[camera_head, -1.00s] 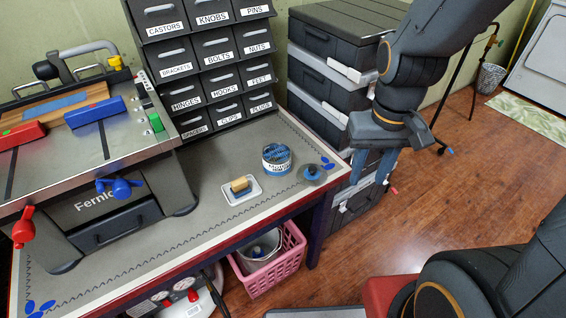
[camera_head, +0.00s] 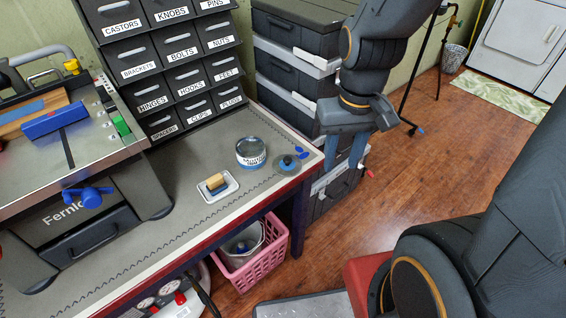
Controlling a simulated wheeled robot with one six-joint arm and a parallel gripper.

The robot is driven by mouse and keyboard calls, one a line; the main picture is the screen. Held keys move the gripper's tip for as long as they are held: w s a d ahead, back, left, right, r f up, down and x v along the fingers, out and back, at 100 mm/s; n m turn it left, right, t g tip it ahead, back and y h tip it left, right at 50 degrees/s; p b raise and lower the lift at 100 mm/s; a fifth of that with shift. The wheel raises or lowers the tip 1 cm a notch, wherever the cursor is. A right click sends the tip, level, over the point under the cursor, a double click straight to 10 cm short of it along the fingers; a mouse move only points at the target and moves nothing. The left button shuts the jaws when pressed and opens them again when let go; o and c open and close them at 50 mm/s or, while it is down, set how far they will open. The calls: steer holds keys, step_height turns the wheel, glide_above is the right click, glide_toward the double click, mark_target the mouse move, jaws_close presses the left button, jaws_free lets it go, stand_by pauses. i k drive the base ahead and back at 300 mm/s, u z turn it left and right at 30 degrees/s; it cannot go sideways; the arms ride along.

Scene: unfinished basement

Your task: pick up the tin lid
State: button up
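The tin lid (camera_head: 287,164), a small grey-blue disc with a dark blue knob, lies flat near the right corner of the workbench mat (camera_head: 215,222). The round tin (camera_head: 251,153), with a blue and white label, stands just left of it. My gripper (camera_head: 343,158) points down to the right of the lid, past the bench's corner in the picture. Its two blue fingers are apart with nothing visible between them. It does not touch the lid; its exact height is hard to tell.
A white dish (camera_head: 231,191) with a sponge (camera_head: 215,181) lies left of the tin. Labelled drawers (camera_head: 170,65) stand behind, and stacked grey cases (camera_head: 288,60) rise beyond the bench. A pink basket (camera_head: 262,265) sits below. The mat in front of the lid is clear.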

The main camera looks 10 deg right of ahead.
mark_target(285, 165)
steer(key=k, duration=0.5)
steer(key=u, duration=1.05)
steer(key=i, duration=0.7)
steer(key=z, duration=1.1)
